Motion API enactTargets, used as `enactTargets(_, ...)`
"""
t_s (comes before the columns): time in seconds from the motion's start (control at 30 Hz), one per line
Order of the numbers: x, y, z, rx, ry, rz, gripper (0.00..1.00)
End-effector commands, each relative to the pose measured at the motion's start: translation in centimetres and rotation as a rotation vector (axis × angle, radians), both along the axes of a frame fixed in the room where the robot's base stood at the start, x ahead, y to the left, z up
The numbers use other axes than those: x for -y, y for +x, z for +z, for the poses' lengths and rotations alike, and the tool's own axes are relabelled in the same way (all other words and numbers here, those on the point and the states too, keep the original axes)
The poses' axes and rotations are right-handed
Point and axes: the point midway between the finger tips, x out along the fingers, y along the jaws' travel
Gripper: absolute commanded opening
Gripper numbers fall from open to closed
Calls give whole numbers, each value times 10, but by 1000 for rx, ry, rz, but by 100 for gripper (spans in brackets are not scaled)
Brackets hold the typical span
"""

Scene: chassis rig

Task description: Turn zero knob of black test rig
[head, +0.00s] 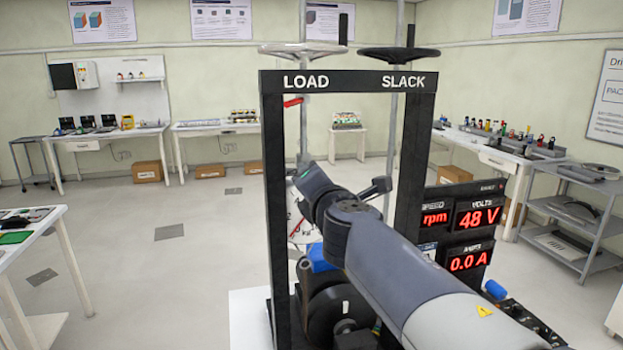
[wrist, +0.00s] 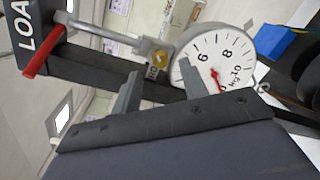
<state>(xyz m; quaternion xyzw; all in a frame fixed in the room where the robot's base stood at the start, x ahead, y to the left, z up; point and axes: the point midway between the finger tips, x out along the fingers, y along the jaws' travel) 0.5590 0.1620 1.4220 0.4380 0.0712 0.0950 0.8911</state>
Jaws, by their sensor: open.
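The black test rig (head: 272,200) is a tall frame with a LOAD and SLACK crossbar; part of its dark frame also shows in the wrist view (wrist: 85,70). In the wrist view a white round dial (wrist: 208,52) marked in kg has a red pointer. A small brass knob (wrist: 158,58), which looks like the zero knob, sits on the grey fitting left of the dial. My gripper (wrist: 158,70) is open, its two fingers apart on either side of the brass knob in the picture. I see no contact; the depth between them is unclear.
Two handwheels (head: 303,49) top the rig. Red-digit displays (head: 478,217) stand at its right. A blue part (wrist: 277,40) is right of the dial. The floor at left is open.

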Motion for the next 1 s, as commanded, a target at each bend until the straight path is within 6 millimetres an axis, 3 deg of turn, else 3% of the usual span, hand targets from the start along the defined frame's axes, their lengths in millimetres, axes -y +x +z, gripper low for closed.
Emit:
enactTargets(0.2, 9, -39, 3, 1, 1, 1, 42)
enactTargets(0.4, 14, -61, 3, 1, 1, 1, 42)
enactTargets(0.6, 16, -69, 3, 0, -1, 0, 42)
enactTargets(1.0, 16, -66, 3, 0, 0, 0, 42)
